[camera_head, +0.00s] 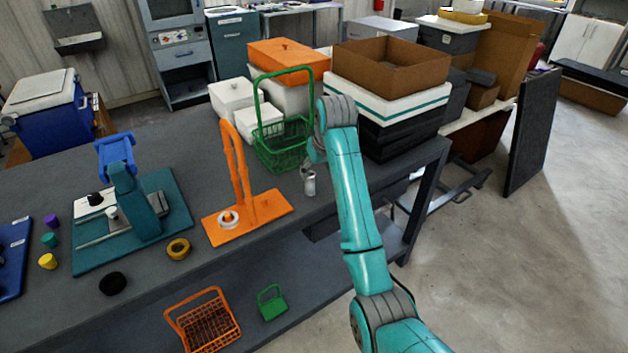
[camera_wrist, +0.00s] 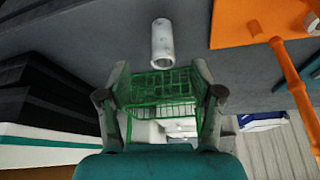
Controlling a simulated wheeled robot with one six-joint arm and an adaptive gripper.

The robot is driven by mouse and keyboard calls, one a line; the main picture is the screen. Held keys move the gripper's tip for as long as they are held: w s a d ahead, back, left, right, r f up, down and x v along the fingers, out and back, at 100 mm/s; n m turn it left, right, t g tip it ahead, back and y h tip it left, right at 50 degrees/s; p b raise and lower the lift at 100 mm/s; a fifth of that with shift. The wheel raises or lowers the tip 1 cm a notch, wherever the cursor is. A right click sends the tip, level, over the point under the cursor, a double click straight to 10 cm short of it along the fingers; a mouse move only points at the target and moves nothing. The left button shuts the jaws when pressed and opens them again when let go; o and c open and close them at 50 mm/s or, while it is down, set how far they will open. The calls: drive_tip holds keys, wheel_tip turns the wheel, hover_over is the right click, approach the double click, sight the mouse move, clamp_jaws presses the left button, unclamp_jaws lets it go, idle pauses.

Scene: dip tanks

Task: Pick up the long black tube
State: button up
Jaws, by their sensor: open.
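I cannot make out a long black tube in either view. My gripper (camera_wrist: 160,78) is open, with its two fingers spread and nothing held between them. In the head view my gripper is mostly hidden behind my wrist, near the green wire basket. A short whitish cylinder (camera_head: 309,183) stands on the table by my gripper; it also shows beyond the fingertips in the wrist view (camera_wrist: 162,45). The green basket (camera_head: 284,146) stands behind my gripper and shows between the fingers in the wrist view (camera_wrist: 160,90).
An orange stand (camera_head: 250,217) with upright posts is left of my gripper. A teal board (camera_head: 95,252) carries a blue-topped fixture. A black ring (camera_head: 113,284) and yellow ring (camera_head: 178,249) lie nearby. A brown open box (camera_head: 392,70) sits on stacked containers at the right.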

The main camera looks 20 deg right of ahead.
sight(310, 181)
drive_tip(key=x, duration=0.4)
drive_tip(key=shift+w+d, duration=0.1)
drive_tip(key=shift+w, duration=0.35)
drive_tip(key=shift+a+x, duration=0.15)
drive_tip(key=shift+x, duration=1.2)
drive_tip(key=shift+a+x, duration=0.1)
drive_tip(key=shift+x, duration=1.25)
clamp_jaws()
drive_tip(key=shift+r, duration=0.15)
